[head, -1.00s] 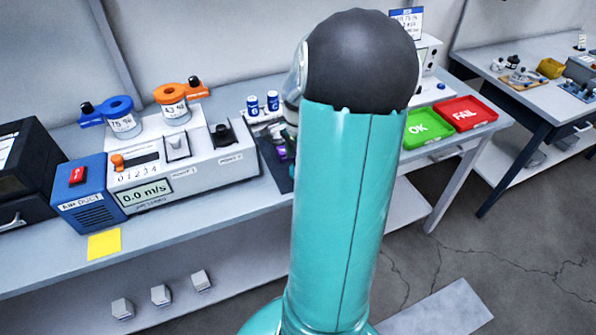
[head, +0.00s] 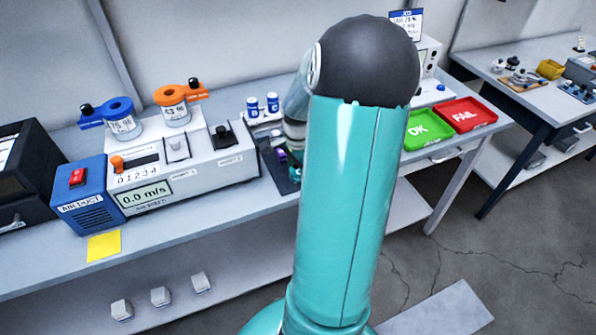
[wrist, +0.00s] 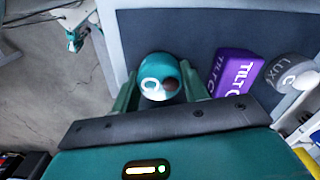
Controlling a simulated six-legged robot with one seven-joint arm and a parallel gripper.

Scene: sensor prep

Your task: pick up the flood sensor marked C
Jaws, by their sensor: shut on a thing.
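My gripper (wrist: 160,92) is shut on a small round teal sensor (wrist: 158,66), seen in the wrist view with a finger on each side of it. A white ring-like mark shows on its top; I cannot read it clearly as a letter. The sensor is over or on the dark mat (wrist: 200,38); I cannot tell whether it touches it.
A purple block marked TILT C (wrist: 232,75) lies just right of the gripper, and a grey LUX C cylinder (wrist: 285,72) is beyond it. The green OK tray (head: 428,130) and red FAIL tray (head: 462,113) stand right of my arm. The air-duct machine (head: 185,165) stands left.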

